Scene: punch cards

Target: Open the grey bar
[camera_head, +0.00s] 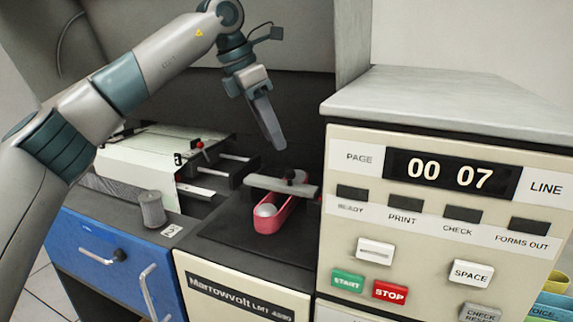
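The grey bar (266,183) lies across the dark recess in the middle of the machine, over the rear part of a red tray (270,220). A dark knob (290,174) sits on the bar. My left gripper (277,143) points down above the bar, with a visible gap between them. Its fingers overlap in this view, so I cannot tell whether it is open or shut. It holds nothing that I can see. My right gripper is not in view.
A beige control cabinet (345,227) with buttons and a display reading 00 07 stands close on the right. A white paper unit (150,160) with rails and a grey cylinder (152,208) are on the left. Blue drawers (85,235) are at the lower left.

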